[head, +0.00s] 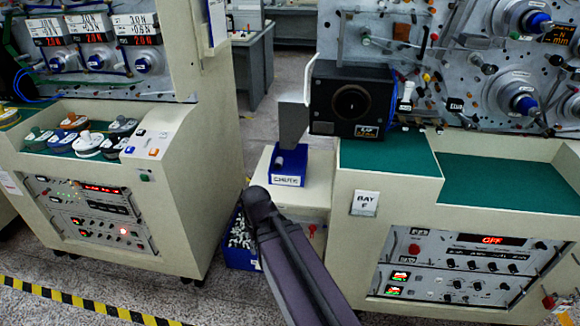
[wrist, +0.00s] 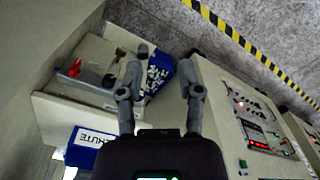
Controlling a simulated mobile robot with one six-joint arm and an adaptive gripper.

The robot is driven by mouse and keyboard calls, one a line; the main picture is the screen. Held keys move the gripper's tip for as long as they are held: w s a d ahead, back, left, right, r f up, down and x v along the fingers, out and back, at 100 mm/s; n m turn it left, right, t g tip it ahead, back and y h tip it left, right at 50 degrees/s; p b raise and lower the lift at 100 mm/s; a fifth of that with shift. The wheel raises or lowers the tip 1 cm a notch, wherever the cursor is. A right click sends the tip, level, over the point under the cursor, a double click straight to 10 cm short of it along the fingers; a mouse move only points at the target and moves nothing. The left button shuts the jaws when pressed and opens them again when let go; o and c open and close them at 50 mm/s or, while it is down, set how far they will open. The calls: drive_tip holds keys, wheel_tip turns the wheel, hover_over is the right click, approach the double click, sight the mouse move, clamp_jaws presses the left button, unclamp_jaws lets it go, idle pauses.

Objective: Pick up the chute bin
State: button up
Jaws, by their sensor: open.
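The chute bin (head: 287,180) is a small blue bin with a white label reading CHUTE. It stands on a cream ledge under a grey chute plate, and a pale cylinder shows in its top. In the wrist view the chute bin (wrist: 80,154) is at the lower left, partly cut off. My gripper (wrist: 162,72) is open and empty, its fingers to the right of the chute bin in that view. In the head view my dark arm reaches up to just left of the ledge, and the fingers cannot be made out.
A larger blue bin (head: 238,246) of small pale pieces stands on the floor left of the ledge; it shows beyond the fingers (wrist: 160,72). A black box (head: 351,98) sits above right. Cream consoles flank the gap on both sides (head: 189,190).

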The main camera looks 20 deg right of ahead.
drive_tip(key=w+d+r+m+t+h+b, duration=0.1)
drive_tip(key=w+d+m+t+h+b, duration=0.2)
drive_tip(key=w+d, duration=1)
drive_tip(key=w+d+r+m+t+h+b, duration=0.2)
drive_tip(key=w+d+t, duration=0.5)
drive_tip(key=w+d, duration=0.7)
drive_tip(key=shift+w+r+m+h+b, duration=0.25)
drive_tip(key=shift+w+m+h+b, duration=0.25)
drive_tip(key=shift+m+h, duration=0.4)
drive_tip(key=shift+d, duration=0.1)
drive_tip(key=shift+b+x, duration=2.15)
drive_tip(key=shift+x, duration=2.1)
drive_tip(key=shift+w, duration=0.1)
drive_tip(key=shift+b+x, duration=1.1)
drive_tip(key=shift+x, duration=1.45)
drive_tip(key=shift+r, duration=0.2)
